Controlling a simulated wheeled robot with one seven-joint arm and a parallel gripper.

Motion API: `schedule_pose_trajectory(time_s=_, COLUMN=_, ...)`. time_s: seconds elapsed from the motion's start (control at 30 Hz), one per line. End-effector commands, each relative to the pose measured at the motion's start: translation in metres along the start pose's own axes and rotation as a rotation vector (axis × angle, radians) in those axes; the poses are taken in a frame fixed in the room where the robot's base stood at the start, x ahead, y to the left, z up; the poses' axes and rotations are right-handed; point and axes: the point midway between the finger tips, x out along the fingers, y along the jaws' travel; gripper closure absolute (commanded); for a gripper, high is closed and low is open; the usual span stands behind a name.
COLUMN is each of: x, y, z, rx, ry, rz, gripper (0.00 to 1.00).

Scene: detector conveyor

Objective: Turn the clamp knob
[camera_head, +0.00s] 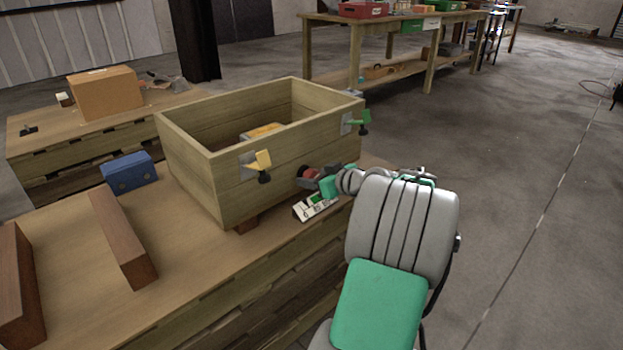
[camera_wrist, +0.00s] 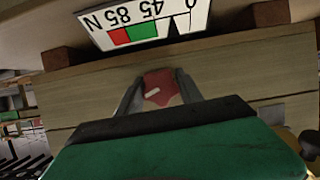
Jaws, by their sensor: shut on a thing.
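The clamp knob (camera_head: 309,172) is red and sits low on the front wall of a wooden box (camera_head: 205,190). In the wrist view the knob (camera_wrist: 157,80) is between the two grey fingers of my gripper (camera_wrist: 160,92), which are shut on it. A pale mark shows on the knob's face. In the head view my gripper (camera_head: 313,179) reaches the knob from the right and partly hides it. A white gauge plate (camera_wrist: 140,22) shows upside down in the wrist view, with red and green bands, the numbers 85 and 45, an N and a dark pointer.
The box stands on a wooden bench (camera_head: 75,255). Yellow (camera_head: 263,160) and green (camera_head: 358,118) clamps are on the box. A blue block (camera_head: 128,171) and brown bars (camera_head: 122,238) lie to the left. Open floor (camera_head: 530,220) is on the right.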

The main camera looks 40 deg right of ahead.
Motion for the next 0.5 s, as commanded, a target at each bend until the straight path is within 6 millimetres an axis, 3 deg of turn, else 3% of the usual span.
schedule_pose_trajectory(time_s=0.5, x=-0.0018, y=0.0004, z=-0.0041, rx=0.115, ry=-0.001, rz=-0.047, gripper=0.97)
